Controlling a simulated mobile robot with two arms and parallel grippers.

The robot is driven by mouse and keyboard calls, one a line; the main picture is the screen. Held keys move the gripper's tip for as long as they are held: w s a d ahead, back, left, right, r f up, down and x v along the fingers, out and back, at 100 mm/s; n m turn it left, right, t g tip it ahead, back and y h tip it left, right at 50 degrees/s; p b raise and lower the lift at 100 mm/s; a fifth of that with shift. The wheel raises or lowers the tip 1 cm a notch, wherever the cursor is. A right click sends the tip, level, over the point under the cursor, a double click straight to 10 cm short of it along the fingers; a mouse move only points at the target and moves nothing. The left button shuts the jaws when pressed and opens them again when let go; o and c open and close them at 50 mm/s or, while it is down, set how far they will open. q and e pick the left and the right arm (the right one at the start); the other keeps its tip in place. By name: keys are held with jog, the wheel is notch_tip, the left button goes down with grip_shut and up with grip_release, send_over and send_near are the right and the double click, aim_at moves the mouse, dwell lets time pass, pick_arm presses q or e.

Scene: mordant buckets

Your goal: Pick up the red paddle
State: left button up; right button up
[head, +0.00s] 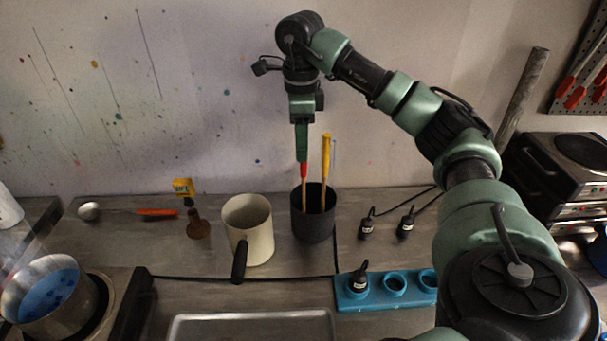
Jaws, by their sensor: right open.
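The red paddle (304,172) stands upright in a dark bucket (313,226), with its red grip just above the rim. A yellow-handled paddle (326,155) stands beside it in the same bucket. My right gripper (302,160) points straight down from above, with its fingertips at the top of the red grip. Its jaws are open, and they hide the upper end of the red paddle. I cannot tell whether they touch it. The lower ends of both paddles are hidden inside the bucket. My left gripper is out of the picture.
A cream pot (248,222) with a dark handle stands close left of the bucket. A pot of blue liquid (48,297) stands front left. The wall is close behind.

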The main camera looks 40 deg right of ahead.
jog(key=shift+s+d+f+p, duration=0.1)
jog(key=shift+d+f+p, duration=0.05)
jog(key=shift+f+p, duration=0.25)
jog(key=f, duration=0.1)
jog(key=f+p, duration=0.1)
jog(key=f, duration=0.1)
jog(key=shift+d+f, duration=0.25)
jog(key=shift+f, duration=0.35)
grip_shut()
jog(key=shift+r, duration=0.1)
jog(key=shift+r, duration=0.55)
notch_tip(320, 180, up, 8)
jog(key=shift+r, duration=0.25)
notch_tip(320, 180, up, 9)
jog(key=p, duration=0.3)
send_over(303, 174)
jog(key=shift+w+d+r+p, duration=0.35)
jog(key=shift+d+r, duration=0.05)
jog(key=shift+r, duration=0.25)
